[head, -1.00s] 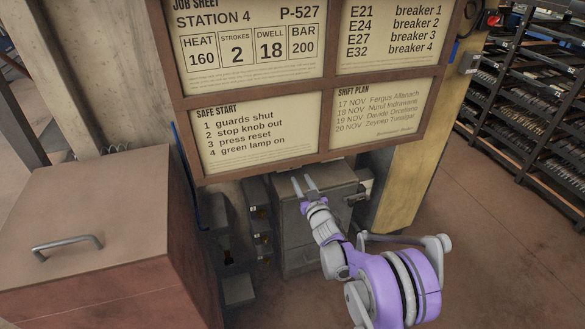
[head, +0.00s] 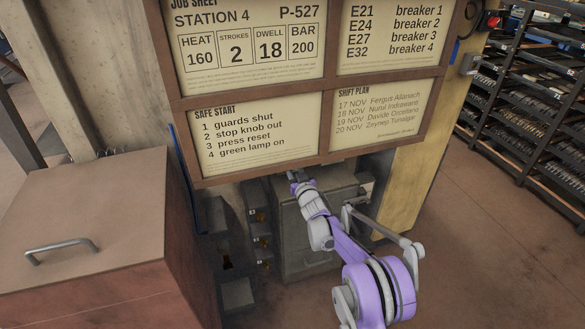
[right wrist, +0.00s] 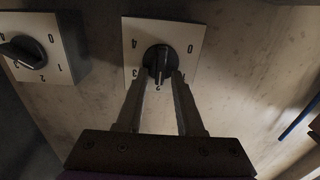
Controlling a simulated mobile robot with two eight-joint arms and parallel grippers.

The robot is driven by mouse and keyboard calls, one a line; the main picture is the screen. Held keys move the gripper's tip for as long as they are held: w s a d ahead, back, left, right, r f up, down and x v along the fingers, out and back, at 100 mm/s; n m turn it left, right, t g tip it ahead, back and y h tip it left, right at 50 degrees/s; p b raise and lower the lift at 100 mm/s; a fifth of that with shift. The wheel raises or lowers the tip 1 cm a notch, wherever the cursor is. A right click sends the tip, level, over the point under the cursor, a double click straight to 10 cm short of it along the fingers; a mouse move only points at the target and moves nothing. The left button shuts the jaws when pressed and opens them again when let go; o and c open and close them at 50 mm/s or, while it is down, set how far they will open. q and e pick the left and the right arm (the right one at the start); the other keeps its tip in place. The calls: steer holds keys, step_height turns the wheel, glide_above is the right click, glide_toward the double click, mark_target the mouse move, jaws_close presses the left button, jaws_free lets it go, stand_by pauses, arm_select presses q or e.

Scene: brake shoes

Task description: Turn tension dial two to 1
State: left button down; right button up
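In the right wrist view, a dial (right wrist: 158,62) has a black knob on a pale square plate marked with numbers, 4 and 0 at its upper corners. The knob's pointer is toward the 2 at the bottom. My right gripper (right wrist: 164,76) has its fingers apart, one on each side of the knob's lower end; contact is not clear. A second similar dial (right wrist: 22,52) is at the left. In the head view, my right gripper (head: 294,175) reaches under the sign board, its tips partly hidden; the dials are hidden there. My left gripper is out of view.
The sign board (head: 325,90) overhangs my right gripper. A grey cabinet (head: 305,255) stands below it. A brown box with a handle (head: 60,249) is at the left. In the wrist view, a blue rod (right wrist: 300,118) lies at the right edge. Shelving stands at the right.

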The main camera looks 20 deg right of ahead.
jaws_close()
steer(key=shift+n, duration=0.3)
steer(key=n, duration=0.5)
steer(key=shift+a+f+n, duration=0.1)
steer(key=shift+a+n, duration=0.2)
steer(key=n, duration=0.5)
steer(key=shift+a+f+p, duration=0.2)
steer(key=shift+p, duration=0.1)
steer(key=shift+n, duration=0.4)
steer(key=shift+o, duration=1.1)
jaws_free()
steer(key=shift+s, duration=0.15)
